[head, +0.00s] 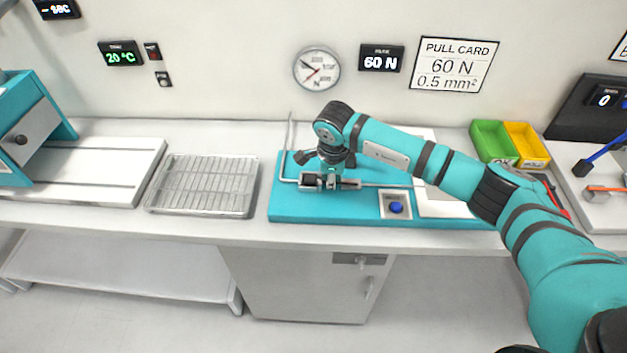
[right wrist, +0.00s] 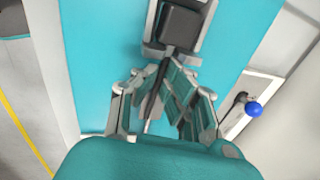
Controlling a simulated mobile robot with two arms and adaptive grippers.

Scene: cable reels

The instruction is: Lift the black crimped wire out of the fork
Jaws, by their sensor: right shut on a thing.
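My right gripper (head: 332,168) reaches down over the teal pull-test board (head: 300,213) on the bench. In the right wrist view, the fingers of this gripper (right wrist: 164,82) are closed around the black wire (right wrist: 152,101). The wire runs from between the fingers up to a grey fork fitting (right wrist: 172,52) with a dark block (right wrist: 181,27) above it. The wire's end at the fork is small and partly covered, so I cannot tell whether it still sits in the slot. My left gripper is not in view.
A blue button (head: 396,207) is on the board, right of the gripper. A wire rack (head: 205,158) stands to the left. Green (head: 492,142) and yellow (head: 527,146) bins are at the right. A bent metal rod (head: 284,150) rises at the board's left.

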